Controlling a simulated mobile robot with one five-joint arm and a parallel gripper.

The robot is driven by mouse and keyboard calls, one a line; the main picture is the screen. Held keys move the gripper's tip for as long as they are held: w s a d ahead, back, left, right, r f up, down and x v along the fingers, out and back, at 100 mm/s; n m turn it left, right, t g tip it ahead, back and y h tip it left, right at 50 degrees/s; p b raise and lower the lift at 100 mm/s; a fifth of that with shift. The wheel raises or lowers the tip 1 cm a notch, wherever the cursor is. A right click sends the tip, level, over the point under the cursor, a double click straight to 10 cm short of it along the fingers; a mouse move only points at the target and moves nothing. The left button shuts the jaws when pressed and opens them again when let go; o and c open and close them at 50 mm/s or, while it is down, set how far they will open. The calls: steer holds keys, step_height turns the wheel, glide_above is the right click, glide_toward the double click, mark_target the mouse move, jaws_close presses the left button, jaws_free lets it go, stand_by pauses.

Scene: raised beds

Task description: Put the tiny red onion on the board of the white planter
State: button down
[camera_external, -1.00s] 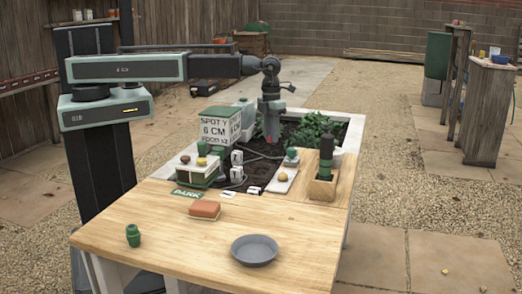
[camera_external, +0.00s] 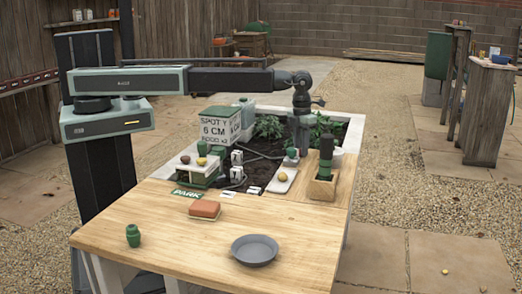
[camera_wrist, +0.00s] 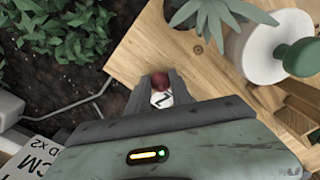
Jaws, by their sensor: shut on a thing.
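My gripper (camera_wrist: 158,88) is shut on the small dark red onion (camera_wrist: 160,81), which shows between the fingertips in the wrist view. A white piece with a dark mark (camera_wrist: 162,100) also shows between the fingers; I cannot tell what it belongs to. Light wooden board (camera_wrist: 135,55) lies below and beyond the fingers, next to dark soil. In the external view my gripper (camera_external: 303,148) points down over the right part of the white planter (camera_external: 352,135). The onion cannot be made out there. The planter's wooden board (camera_external: 342,185) is in front of it.
Leafy plants (camera_external: 268,127) grow in the soil. A green bottle-like thing in a wooden block (camera_external: 322,188) stands on the board. A white label box (camera_external: 220,128) stands left.

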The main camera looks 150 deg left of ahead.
steer(key=c, duration=1.1)
jaws_free()
steer(key=shift+c, duration=0.2)
step_height(320, 180, up, 12)
steer(key=p, duration=1.2)
steer(key=shift+s+r, duration=0.15)
